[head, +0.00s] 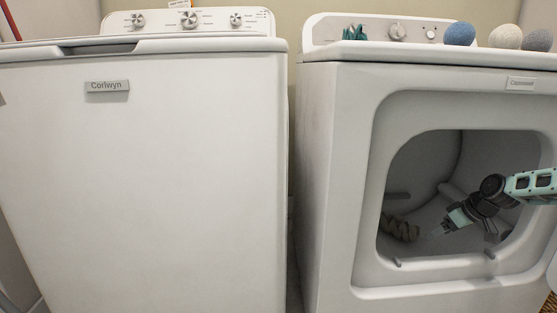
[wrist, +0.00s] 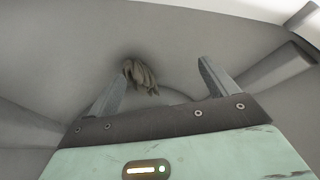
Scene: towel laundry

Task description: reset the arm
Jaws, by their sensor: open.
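My gripper (head: 437,233) reaches from the right through the round-cornered opening of the white dryer (head: 335,180) and is inside its drum. In the wrist view my gripper (wrist: 163,80) has its two fingers spread apart with nothing held. A crumpled beige-brown towel (head: 401,228) lies on the drum floor, left of my gripper in the head view. In the wrist view the towel (wrist: 141,77) shows beyond the fingers, nearer the left one, with a gap from them. The drum (wrist: 60,50) is grey inside.
A white washer (head: 150,180) with a shut lid stands to the left, with a narrow gap between the machines. Blue, beige and grey balls and a small teal item (head: 354,32) sit on top of the dryer. The opening's rim (head: 365,250) surrounds my arm. Drum ribs (wrist: 270,70) stick out.

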